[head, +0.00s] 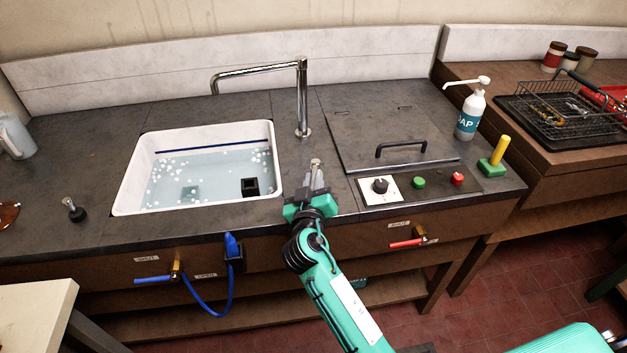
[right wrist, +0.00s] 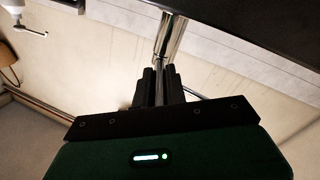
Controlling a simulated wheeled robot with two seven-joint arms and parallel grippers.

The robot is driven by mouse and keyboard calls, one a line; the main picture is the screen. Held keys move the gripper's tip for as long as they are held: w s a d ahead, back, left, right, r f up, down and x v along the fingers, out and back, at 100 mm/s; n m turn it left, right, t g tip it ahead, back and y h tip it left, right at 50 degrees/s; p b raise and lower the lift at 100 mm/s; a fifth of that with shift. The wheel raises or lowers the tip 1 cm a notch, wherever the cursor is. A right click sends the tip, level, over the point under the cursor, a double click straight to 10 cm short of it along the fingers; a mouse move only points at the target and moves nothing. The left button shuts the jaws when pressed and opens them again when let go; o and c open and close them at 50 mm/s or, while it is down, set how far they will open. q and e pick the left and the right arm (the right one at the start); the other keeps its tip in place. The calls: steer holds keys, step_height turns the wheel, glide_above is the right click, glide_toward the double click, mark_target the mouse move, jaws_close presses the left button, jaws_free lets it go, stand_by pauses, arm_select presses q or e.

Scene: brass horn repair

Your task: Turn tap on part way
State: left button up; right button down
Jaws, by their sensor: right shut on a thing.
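The chrome tap (head: 302,100) stands behind the sink, its long spout reaching left over the basin. No stream shows from the spout. A short chrome lever (head: 316,168) stands upright on the counter in front of the tap, right of the sink. My right gripper (head: 314,188) is shut on this lever, with its arm coming from the front. In the right wrist view the dark fingers (right wrist: 159,88) close around a thin metal shaft; a wider chrome cylinder (right wrist: 170,38) shows beyond them. My left gripper is not in view.
The white sink (head: 128,190) holds water with white foam and a small black box (head: 250,186). Right are a lidded panel (head: 360,130), a control knob (head: 380,186), buttons and a soap bottle (head: 470,115). A blue hose (head: 228,290) hangs in front.

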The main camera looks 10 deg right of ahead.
steer(key=shift+s+d+r+n+y+p, duration=0.1)
steer(key=shift+d+n+y+p, duration=0.2)
steer(key=shift+n+y+p, duration=0.25)
steer(key=shift+d+n+t+y+p, duration=0.25)
steer(key=shift+n+t+y+p, duration=0.1)
steer(key=shift+y, duration=0.3)
steer(key=n+y+p, duration=0.1)
steer(key=d+n+y+p, duration=0.1)
steer(key=y, duration=0.1)
steer(key=shift+s, duration=0.1)
steer(key=shift+d+n+y+p, duration=0.2)
steer(key=shift+n+y+p, duration=0.2)
steer(key=shift+y+p, duration=0.25)
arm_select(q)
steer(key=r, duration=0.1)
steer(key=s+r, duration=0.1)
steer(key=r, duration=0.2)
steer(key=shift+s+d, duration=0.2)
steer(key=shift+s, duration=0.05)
arm_select(e)
steer(key=shift+y, duration=0.35)
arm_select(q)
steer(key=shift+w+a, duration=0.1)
arm_select(e)
steer(key=c, duration=1.4)
jaws_free()
steer(key=shift+c, duration=0.2)
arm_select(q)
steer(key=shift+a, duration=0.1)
